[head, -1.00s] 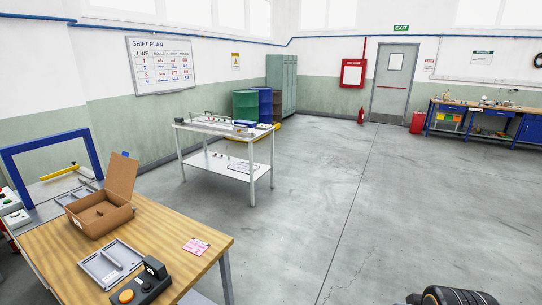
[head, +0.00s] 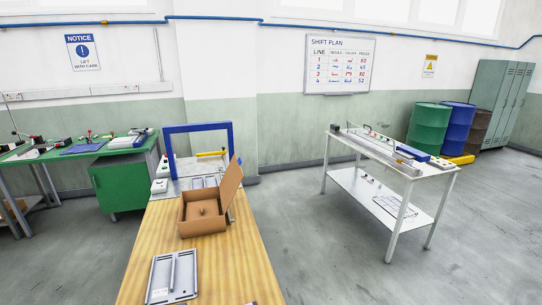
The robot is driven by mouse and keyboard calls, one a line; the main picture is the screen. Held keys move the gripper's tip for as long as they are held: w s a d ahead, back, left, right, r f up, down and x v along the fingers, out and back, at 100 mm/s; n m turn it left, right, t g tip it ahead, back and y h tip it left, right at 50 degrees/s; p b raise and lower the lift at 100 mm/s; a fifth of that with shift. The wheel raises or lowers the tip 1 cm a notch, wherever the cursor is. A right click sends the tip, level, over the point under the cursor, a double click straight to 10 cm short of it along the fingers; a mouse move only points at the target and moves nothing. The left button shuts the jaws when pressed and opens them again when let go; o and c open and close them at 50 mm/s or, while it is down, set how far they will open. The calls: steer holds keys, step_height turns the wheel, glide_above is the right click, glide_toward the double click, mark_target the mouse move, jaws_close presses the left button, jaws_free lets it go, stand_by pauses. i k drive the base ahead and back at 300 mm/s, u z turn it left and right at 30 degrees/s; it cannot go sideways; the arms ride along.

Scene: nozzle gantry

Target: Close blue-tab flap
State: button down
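A brown cardboard box (head: 187,221) stands open on the wooden table (head: 200,275), with a small item inside that I cannot make out. Its flap (head: 230,184) stands up on the box's right side, leaning outward. A small blue tab (head: 239,160) shows at the flap's upper edge. My gripper is not in view in the head view.
A blue gantry frame (head: 197,127) stands behind the box, with a yellow bar beside it. A grey tray (head: 172,276) lies nearer on the table. A white table (head: 392,172) stands right; open floor (head: 315,245) lies between.

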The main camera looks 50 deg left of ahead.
mark_target(233, 176)
steer(key=u, duration=0.35)
steer(key=i, duration=2.05)
steer(key=u, duration=1.5)
steer(key=i, duration=1.05)
steer(key=u, duration=1.5)
steer(key=i, duration=0.45)
steer(key=u, duration=0.3)
